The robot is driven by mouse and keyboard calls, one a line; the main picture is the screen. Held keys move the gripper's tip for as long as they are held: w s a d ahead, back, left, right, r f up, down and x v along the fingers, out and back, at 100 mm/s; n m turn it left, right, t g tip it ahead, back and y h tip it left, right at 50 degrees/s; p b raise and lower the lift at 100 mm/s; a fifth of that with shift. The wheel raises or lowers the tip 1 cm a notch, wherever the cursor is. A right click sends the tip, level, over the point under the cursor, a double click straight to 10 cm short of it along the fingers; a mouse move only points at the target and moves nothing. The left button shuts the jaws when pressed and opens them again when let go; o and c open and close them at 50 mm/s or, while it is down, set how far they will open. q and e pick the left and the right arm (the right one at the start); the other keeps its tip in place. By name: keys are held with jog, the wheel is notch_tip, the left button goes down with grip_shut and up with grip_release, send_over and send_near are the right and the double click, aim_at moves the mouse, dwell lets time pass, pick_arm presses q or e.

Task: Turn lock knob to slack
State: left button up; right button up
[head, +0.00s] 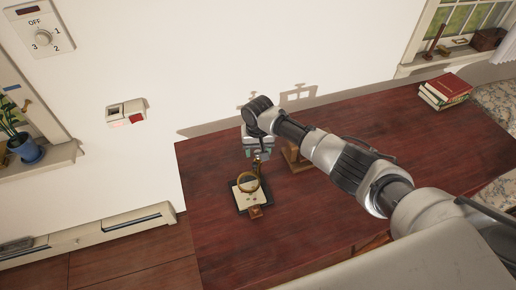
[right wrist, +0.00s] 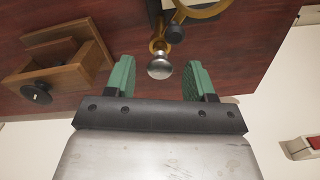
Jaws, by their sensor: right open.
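A small stand with a brass ring (head: 241,186) sits on the table, with a cream plate on a dark base (head: 238,207). In the right wrist view a round silver knob (right wrist: 160,67) shows on its brass fitting (right wrist: 157,45), with a dark knob (right wrist: 175,33) beside it; I cannot tell which of them is the lock knob. My right gripper (head: 257,154) is over the back of the stand. Its green-padded fingers are apart, one on each side of the silver knob in that view, with no visible contact. My left gripper is not in view.
A wooden box with a drawer (right wrist: 60,65) and black pull stands close to the stand, partly hidden by my right arm in the head view. Books (head: 445,90) lie at the table's far right. The table (head: 215,235) is clear at left and front.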

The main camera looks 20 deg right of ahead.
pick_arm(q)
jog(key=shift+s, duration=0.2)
pick_arm(e)
jog(key=shift+c, duration=1.4)
jog(key=c, duration=0.6)
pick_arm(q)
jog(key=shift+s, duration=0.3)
pick_arm(e)
jog(key=shift+c, duration=0.2)
